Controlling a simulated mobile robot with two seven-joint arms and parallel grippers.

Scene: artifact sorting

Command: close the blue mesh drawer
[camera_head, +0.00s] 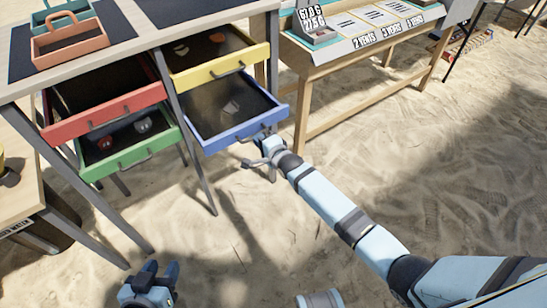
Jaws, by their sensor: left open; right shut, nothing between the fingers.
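The blue mesh drawer (240,131) is pulled out at the lower right of the drawer table. A small pale piece lies on its dark mesh bottom. My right gripper (253,148) is shut at the blue drawer's front, close to its handle; whether it touches the handle cannot be told. Its arm reaches in from the lower right. My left gripper (160,270) is open and empty at the bottom left, low over the sand and well apart from the drawers.
The yellow drawer (222,70) above, the red drawer (105,121) and the green drawer (128,156) also stand out. A table with signs (350,45) stands to the right. Sand in front is open.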

